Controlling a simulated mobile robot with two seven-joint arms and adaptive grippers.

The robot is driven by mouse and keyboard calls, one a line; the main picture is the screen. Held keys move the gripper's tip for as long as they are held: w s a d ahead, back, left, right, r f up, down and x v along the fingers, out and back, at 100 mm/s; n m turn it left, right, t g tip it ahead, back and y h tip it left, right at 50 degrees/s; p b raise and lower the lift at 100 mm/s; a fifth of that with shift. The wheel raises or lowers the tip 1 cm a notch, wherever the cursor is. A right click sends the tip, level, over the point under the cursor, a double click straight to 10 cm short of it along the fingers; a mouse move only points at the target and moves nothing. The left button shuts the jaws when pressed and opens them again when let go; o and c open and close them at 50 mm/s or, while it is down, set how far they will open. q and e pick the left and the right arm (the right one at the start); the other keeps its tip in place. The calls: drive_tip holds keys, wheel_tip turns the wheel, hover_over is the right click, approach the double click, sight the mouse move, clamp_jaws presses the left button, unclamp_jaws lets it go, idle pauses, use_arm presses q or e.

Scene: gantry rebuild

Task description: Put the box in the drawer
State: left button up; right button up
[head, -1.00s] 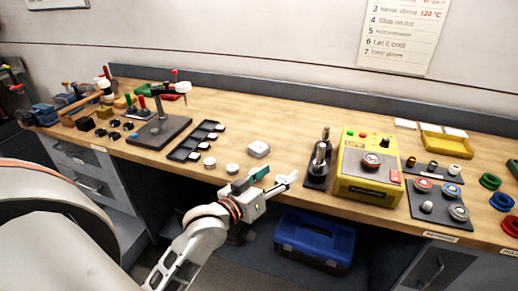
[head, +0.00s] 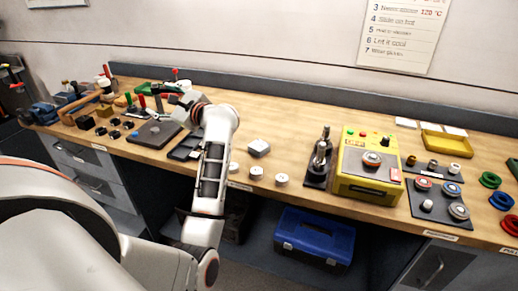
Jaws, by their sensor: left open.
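A larger blue toolbox (head: 313,238) stands below the bench; I cannot tell which one the task means. Grey drawers (head: 92,187) at the left under the bench look shut; another drawer front (head: 443,268) shows at lower right. My left gripper (head: 180,107) is open over the bench, near the dark stand and the black tray, well left of the white box. Its fingertips are small and hard to make out. The right gripper is not in view.
A black compartment tray (head: 187,148) is partly hidden by my arm. White round pieces (head: 256,172) lie along the front edge. A yellow machine (head: 368,165) and a dark stand with a metal tool (head: 319,160) stand to the right. The bench behind the white box is clear.

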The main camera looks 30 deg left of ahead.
sight(258, 145)
use_arm(q)
drive_tip(key=w+d+f+n+h, duration=0.2)
drive_tip(key=w+f+n+h, duration=0.3)
drive_tip(key=f, duration=0.4)
drive_tip(key=w+d+f+n+h, duration=0.1)
drive_tip(key=w+d+h, duration=0.1)
drive_tip(key=d+h, duration=0.1)
drive_tip(key=w+d+f+n+t+h, duration=0.1)
drive_tip(key=w+d+h, duration=0.1)
drive_tip(key=d, duration=0.3)
drive_tip(key=w+d+f+n+t+h, duration=0.1)
drive_tip(key=w+d+f+h, duration=0.1)
drive_tip(key=d+h, duration=0.2)
drive_tip(key=shift+w+d+n, duration=0.15)
drive_tip(key=shift+d+n, duration=0.05)
drive_tip(key=shift+n, duration=0.2)
drive_tip(key=w+d+h, duration=0.1)
drive_tip(key=d, duration=0.1)
drive_tip(key=w+d+n+t+h, duration=0.1)
drive_tip(key=d+h, duration=0.1)
drive_tip(key=d, duration=0.1)
drive_tip(key=w+d+h, duration=0.1)
drive_tip(key=w+d, duration=0.1)
drive_tip(key=d, duration=0.1)
drive_tip(key=shift+w+d+r+b, duration=0.1)
drive_tip(key=shift+d+b, duration=0.05)
drive_tip(key=shift+b, duration=0.2)
drive_tip(key=shift+b+x, duration=0.35)
drive_tip(key=shift+x, duration=2.6)
drive_tip(key=c, duration=1.4)
